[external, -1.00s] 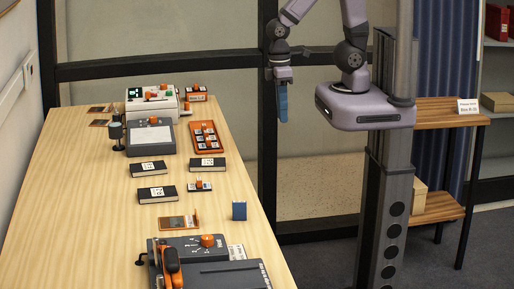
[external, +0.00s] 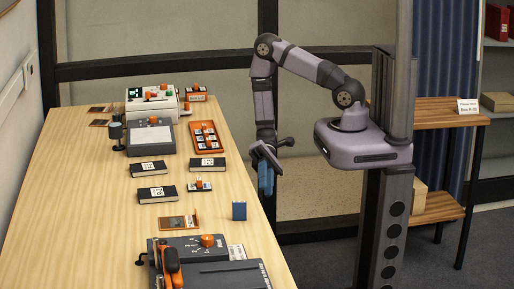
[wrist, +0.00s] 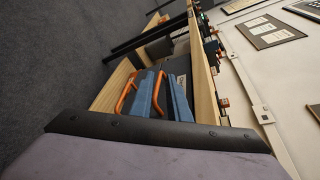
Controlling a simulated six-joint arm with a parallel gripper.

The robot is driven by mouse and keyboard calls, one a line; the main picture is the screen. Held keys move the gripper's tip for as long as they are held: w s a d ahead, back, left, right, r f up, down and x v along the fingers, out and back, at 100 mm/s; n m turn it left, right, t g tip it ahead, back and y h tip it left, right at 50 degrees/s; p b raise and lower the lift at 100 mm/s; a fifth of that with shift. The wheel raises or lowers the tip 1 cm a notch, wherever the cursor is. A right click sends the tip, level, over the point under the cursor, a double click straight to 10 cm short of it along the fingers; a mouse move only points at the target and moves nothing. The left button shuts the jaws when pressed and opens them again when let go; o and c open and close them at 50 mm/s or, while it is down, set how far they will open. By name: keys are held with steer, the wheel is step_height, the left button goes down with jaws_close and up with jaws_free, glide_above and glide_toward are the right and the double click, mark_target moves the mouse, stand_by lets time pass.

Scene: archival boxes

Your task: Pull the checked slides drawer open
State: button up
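Two orange loop handles (wrist: 126,94) show in the wrist view on what look like drawer fronts below the table edge. Which one belongs to the checked slides drawer I cannot tell, as no label is readable. These fronts are hidden in the external view. My gripper (external: 266,180) hangs at the right edge of the table, its blue fingers pointing down. In the wrist view the blue fingers of my gripper (wrist: 163,98) appear apart, with one handle seen near or between them. Contact with a handle is not clear, and nothing is visibly held.
The wooden table (external: 75,215) carries black boxes (external: 148,169), an orange slide tray (external: 206,138), a small blue block (external: 239,211) and grey machines (external: 205,265). A wooden shelf (external: 440,110) stands at the right. The floor beside the table is clear.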

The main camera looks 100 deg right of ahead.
steer(key=shift+m+t, duration=0.6)
steer(key=shift+t, duration=0.3)
steer(key=shift+w+a+f+b, duration=0.25)
steer(key=shift+w+a+f, duration=0.4)
steer(key=shift+a, duration=0.35)
steer(key=shift+w+a+f+b, duration=0.3)
steer(key=shift+w+a+f, duration=0.3)
steer(key=shift+a, duration=0.35)
steer(key=shift+w+a+f+b, duration=0.25)
steer(key=shift+w+a+f, duration=0.4)
steer(key=shift+a, duration=0.35)
steer(key=shift+r, duration=0.1)
jaws_close()
